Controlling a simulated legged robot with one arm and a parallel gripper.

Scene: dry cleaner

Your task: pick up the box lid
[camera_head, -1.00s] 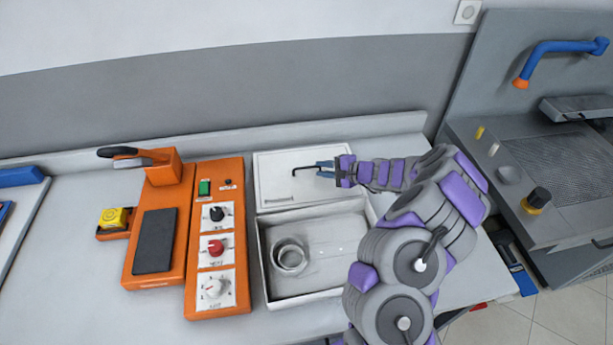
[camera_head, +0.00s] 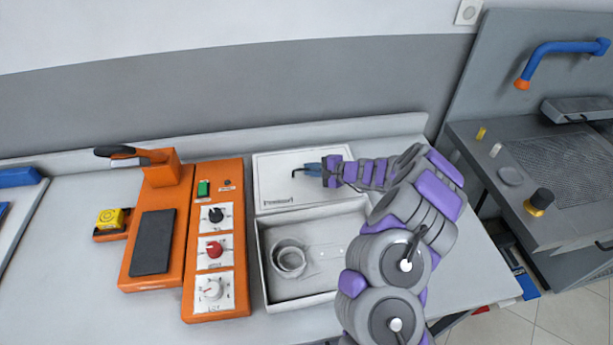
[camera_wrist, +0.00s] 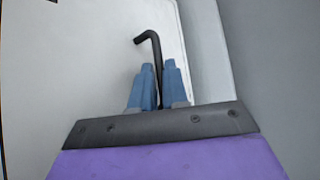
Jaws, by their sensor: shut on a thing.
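The box lid (camera_head: 274,184) is a flat white panel behind the open white box (camera_head: 263,262), with small dark print near its lower edge. I cannot tell whether it is attached to the box. A thin black bent handle (camera_head: 295,170) shows in front of it. My gripper (camera_head: 308,169) reaches in from the right, its blue fingers shut on the handle. In the wrist view the black handle (camera_wrist: 153,42) runs between the two fingers (camera_wrist: 160,80), its bent end pointing left, with the white lid (camera_wrist: 80,75) behind. The handle's far end is hidden by the gripper.
A white roll (camera_head: 289,257) lies in the box. An orange control panel (camera_head: 217,185) with knobs, an orange device (camera_head: 140,275) and a yellow button (camera_head: 110,218) stand to the left. The grey wall is close behind. A steam table (camera_head: 545,170) stands at the right.

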